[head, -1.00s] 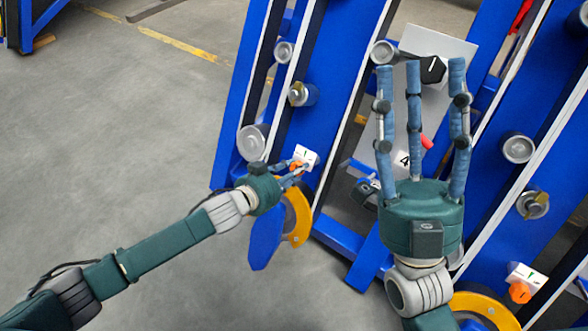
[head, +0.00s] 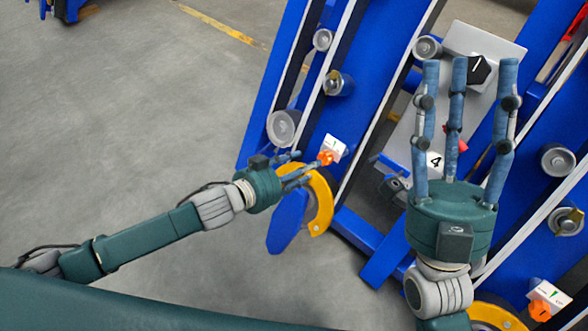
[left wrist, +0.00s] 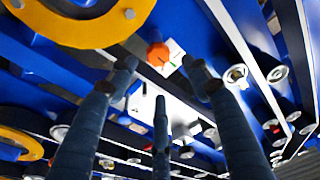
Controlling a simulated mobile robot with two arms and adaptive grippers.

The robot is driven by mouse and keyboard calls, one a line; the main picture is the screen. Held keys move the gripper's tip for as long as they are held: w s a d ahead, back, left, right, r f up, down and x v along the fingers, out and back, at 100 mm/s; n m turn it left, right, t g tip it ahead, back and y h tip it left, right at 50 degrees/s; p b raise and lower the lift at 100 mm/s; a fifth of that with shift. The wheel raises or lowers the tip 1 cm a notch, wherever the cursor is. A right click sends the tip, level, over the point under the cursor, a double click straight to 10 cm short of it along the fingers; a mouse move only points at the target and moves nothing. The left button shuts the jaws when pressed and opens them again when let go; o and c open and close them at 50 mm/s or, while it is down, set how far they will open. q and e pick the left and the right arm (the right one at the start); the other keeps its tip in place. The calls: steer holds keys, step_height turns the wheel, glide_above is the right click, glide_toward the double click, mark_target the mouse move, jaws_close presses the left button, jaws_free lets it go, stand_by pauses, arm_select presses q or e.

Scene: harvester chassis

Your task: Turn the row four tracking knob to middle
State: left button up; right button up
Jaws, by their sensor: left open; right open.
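An orange knob (head: 326,158) sits on a small white plate (head: 334,147) with a green mark, low on the left blue frame. My left gripper (head: 307,170) is open, its fingers pointing at this knob from the left, with the tips close to it. Contact cannot be told. In the left wrist view the orange knob (left wrist: 158,54) shows beyond the spread fingers of the left gripper (left wrist: 160,76), with nothing between them. A panel numbered 4 (head: 435,161) carries a black knob (head: 481,70). My right gripper (head: 467,68) is open and empty, fingers up, in front of that panel.
A yellow curved guard (head: 319,202) and a blue plate (head: 288,222) lie just below the left gripper. Metal rollers (head: 284,127) line the blue beams. Another orange knob (head: 539,312) is at lower right. Open grey floor (head: 120,130) lies to the left.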

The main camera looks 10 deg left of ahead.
arm_select(q)
steer(key=v, duration=0.3)
steer(key=shift+s+a+r, duration=0.15)
steer(key=shift+s, duration=0.05)
stand_by(0.3)
